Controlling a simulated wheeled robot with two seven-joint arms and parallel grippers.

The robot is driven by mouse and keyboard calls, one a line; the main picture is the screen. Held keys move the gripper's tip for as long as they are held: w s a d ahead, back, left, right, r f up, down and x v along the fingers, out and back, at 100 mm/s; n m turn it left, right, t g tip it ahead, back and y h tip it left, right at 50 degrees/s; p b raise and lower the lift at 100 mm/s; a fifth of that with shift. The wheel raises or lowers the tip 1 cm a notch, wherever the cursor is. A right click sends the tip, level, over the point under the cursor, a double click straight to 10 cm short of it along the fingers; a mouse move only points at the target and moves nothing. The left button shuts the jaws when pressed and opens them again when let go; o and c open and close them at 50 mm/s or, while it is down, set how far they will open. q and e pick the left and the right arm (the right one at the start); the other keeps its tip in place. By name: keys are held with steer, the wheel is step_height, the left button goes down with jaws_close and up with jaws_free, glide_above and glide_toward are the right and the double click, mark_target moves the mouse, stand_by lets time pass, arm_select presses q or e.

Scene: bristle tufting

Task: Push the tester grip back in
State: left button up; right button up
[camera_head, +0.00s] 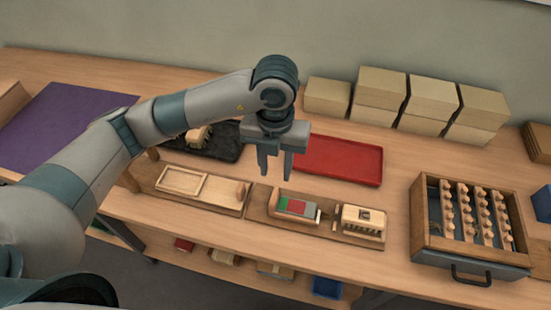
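The tester (296,207) appears to be the small wooden device with a green and red face on a brown board at the front middle of the bench. A small pale piece at its right end (318,215) may be its grip; how far it sticks out is too small to tell. My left gripper (275,172) points down above and behind the tester, apart from it. Its two fingers are spread with nothing between them. My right gripper is not in view.
A pale block with slots (362,221) sits right of the tester. A wooden tray (203,187) lies to the left and a red tray (339,160) behind. A drawer rack (468,257) with several brush blocks stands right. Cartons (379,91) are stacked behind.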

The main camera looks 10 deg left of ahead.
arm_select(q)
steer(key=shift+r, duration=2.05)
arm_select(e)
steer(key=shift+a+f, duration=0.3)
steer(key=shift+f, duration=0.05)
